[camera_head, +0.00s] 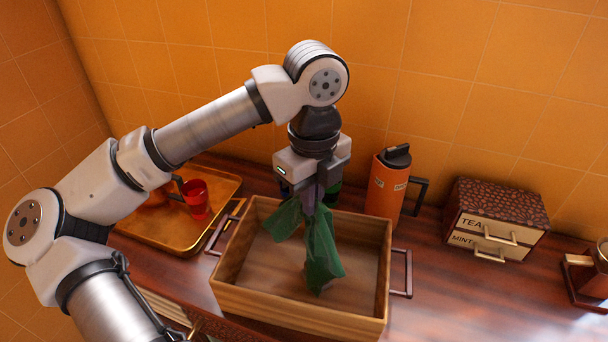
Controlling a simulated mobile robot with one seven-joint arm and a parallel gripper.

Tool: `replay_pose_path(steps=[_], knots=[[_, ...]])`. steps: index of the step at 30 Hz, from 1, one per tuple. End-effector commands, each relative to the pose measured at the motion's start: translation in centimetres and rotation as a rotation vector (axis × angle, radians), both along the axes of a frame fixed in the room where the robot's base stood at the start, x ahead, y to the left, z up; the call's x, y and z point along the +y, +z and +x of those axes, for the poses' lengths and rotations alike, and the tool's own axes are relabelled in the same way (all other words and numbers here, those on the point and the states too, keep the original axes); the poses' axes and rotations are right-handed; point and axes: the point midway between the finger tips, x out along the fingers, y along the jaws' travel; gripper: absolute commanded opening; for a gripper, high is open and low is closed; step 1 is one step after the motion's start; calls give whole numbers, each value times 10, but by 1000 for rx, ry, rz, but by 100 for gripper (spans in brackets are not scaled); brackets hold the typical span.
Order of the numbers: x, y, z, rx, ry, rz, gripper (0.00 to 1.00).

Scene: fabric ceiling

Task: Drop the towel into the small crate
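A green towel (321,251) hangs down from my gripper (312,192) over the small wooden crate (296,305). The towel is draped in two folds, and its lower end hangs within the crate's outline. I cannot tell whether it touches the crate floor. My gripper points down above the back part of the crate and is shut on the top of the towel. The fingertips are partly hidden by the cloth. The crate has a dark handle at each side, and its visible floor is bare.
An orange flask (386,186) with a dark lid and handle stands behind the crate. A tea box (494,217) with small drawers stands to the right. A golden tray (170,232) with a red cup (196,198) lies at left.

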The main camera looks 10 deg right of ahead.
Motion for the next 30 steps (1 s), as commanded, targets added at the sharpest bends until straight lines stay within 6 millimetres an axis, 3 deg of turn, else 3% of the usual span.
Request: replay_pose_path(steps=[8, 21, 30], knots=[[0, -8, 0, 1, 0, 0, 0], [0, -55, 0, 1, -1, 0, 0], [0, -60, 0, -1, 0, 0, 0]])
